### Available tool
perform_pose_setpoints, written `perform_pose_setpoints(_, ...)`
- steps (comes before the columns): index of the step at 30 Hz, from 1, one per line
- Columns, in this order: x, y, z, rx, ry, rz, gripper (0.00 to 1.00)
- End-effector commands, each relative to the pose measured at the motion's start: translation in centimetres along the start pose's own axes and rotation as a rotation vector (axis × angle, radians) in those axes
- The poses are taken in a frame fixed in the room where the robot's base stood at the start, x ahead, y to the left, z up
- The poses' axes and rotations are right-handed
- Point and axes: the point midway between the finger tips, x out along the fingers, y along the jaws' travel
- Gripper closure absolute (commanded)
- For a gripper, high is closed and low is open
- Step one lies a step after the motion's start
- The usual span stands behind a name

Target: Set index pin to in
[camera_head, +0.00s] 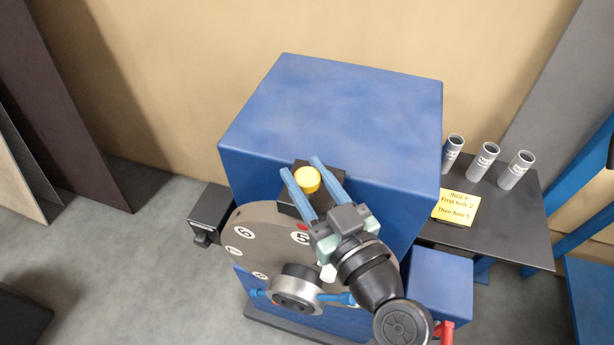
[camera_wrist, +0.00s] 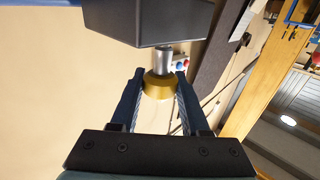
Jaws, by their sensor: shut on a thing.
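The index pin shows as a round yellow knob (camera_head: 307,179) in front of a black block at the top of the grey numbered disc (camera_head: 262,225). In the wrist view the knob (camera_wrist: 158,88) sits on a bare silver shaft (camera_wrist: 163,61) that runs up to a dark block (camera_wrist: 150,20). My gripper (camera_head: 300,166) has its two blue fingers on either side of the knob and is shut on it. The wrist view shows the fingers (camera_wrist: 160,75) flanking the knob. My gripper hides the right part of the disc; the number 5 shows close to the block.
A large blue housing (camera_head: 340,115) stands behind the disc. A round metal hub (camera_head: 297,290) with blue handles is at the disc's centre. At right, a dark shelf (camera_head: 520,240) holds three grey tubes (camera_head: 484,160) and a yellow note (camera_head: 456,208). A black box (camera_head: 208,215) juts out at left.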

Motion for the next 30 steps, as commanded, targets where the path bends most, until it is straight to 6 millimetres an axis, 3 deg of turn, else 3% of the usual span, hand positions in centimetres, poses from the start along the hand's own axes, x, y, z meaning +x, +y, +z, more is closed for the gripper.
perform_pose_setpoints(2,-0.04,0.04,1.12,0.001,0.001,0.001,1.0)
perform_pose_setpoints(12,-0.08,0.03,1.28,0.002,-0.008,0.001,1.0)
perform_pose_setpoints(13,-0.08,0.02,1.31,0.002,-0.009,0.001,0.53)
perform_pose_setpoints(18,-0.05,0.03,1.19,0.001,-0.006,0.001,0.24)
perform_pose_setpoints(30,-0.92,0.07,1.16,0.001,-0.001,0.002,0.24)
